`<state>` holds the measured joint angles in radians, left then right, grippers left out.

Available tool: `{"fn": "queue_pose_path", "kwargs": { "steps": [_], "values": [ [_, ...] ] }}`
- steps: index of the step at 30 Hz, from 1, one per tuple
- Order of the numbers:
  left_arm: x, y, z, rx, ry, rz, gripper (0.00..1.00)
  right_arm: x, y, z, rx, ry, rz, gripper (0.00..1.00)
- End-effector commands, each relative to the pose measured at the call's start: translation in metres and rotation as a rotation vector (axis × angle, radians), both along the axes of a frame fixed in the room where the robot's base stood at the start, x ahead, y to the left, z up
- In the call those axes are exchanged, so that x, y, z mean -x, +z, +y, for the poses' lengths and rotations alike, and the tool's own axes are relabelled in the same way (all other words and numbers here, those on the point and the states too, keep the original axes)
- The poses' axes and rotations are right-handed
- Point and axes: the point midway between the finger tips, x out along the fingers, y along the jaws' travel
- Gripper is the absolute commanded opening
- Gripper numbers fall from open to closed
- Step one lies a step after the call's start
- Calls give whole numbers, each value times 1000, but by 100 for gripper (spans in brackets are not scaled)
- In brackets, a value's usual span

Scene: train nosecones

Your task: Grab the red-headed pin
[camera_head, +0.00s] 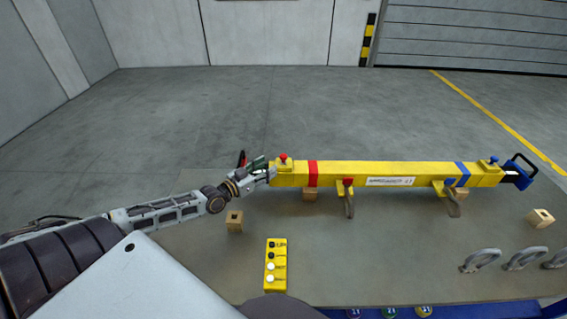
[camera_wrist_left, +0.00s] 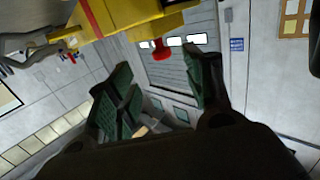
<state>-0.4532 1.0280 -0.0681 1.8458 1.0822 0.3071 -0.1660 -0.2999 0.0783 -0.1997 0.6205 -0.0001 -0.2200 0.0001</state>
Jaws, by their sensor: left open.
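The red-headed pin (camera_head: 283,157) stands upright on top of the left end of the yellow beam (camera_head: 330,173). In the left wrist view its red head (camera_wrist_left: 161,50) shows beyond the fingertips, in the gap between them, beside the yellow beam (camera_wrist_left: 125,15). My left gripper (camera_head: 262,165), with dark green finger pads, is at the beam's left end, just left of the pin. In the wrist view its fingers (camera_wrist_left: 160,82) are spread apart with nothing between them. My right gripper is in neither view.
A red part (camera_head: 241,158) shows behind my gripper. The beam carries red and blue bands, hanging shackles (camera_head: 349,204) and a blue-headed pin (camera_head: 494,160). Floor behind the beam is clear.

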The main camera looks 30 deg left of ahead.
Motion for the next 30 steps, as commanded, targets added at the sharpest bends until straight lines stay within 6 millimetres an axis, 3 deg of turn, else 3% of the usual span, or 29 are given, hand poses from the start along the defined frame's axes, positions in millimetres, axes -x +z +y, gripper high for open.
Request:
{"fn": "queue_pose_path", "kwargs": {
  "steps": [30],
  "values": [
    [-44, -2, -11, -1, -1, 0, 51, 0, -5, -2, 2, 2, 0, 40]
  ]
}}
